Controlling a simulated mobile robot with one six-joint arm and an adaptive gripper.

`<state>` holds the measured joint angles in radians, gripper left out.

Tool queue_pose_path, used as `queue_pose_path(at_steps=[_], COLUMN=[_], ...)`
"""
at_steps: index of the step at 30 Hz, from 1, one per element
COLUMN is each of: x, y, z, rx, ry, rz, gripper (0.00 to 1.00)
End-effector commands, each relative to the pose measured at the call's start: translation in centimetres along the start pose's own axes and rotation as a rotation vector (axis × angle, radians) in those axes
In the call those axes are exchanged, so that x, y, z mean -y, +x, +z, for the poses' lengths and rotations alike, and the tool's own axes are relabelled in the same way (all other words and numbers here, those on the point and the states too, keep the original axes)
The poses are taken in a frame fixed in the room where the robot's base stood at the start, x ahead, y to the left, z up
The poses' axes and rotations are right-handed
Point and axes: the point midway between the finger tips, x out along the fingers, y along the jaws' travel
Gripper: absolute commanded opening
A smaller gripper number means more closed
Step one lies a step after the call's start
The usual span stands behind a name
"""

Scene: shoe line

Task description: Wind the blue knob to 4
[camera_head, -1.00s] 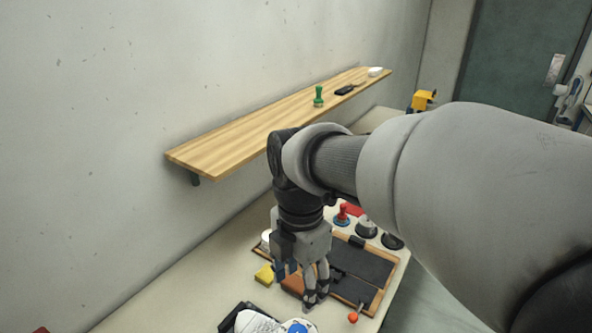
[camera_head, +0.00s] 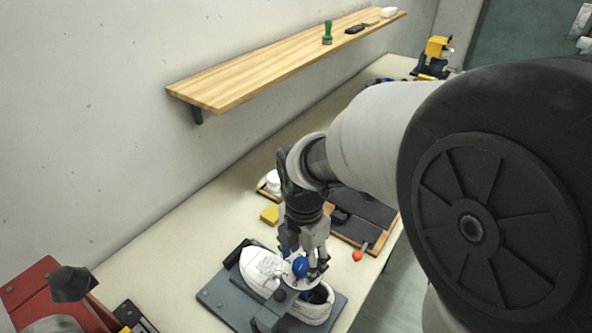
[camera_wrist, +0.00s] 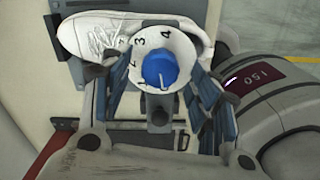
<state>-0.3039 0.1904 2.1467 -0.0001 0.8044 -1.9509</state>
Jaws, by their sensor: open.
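The blue knob (camera_wrist: 160,69) sits in the middle of a white round dial (camera_wrist: 143,45) in the wrist view. The numbers 2, 3 and 4 show along the dial's left and top, with another mark low on the left. A pale line on the knob points toward the bottom of the picture, away from the 4. In the head view the knob (camera_head: 300,267) is on a clamp over a white shoe (camera_head: 262,268). My gripper (camera_wrist: 158,92) is open, with one finger left and one right of the knob; I cannot tell whether either touches it.
The shoe and clamp stand on a dark grey base plate (camera_head: 222,300) on the table. A red machine (camera_head: 30,290) is at lower left. A wooden shelf (camera_head: 250,80) hangs on the wall.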

Motion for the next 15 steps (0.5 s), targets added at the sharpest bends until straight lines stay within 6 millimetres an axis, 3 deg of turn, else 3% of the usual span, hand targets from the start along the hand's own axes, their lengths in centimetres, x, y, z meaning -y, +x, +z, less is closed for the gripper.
queue_pose_path(at_steps=[5, 15], x=[0.04, 0.03], y=[1.37, 1.47], z=[-0.02, -0.01], rx=[0.0, 0.0], ry=[0.0, 0.0], rz=[0.0, 0.0], gripper=[0.56, 0.53])
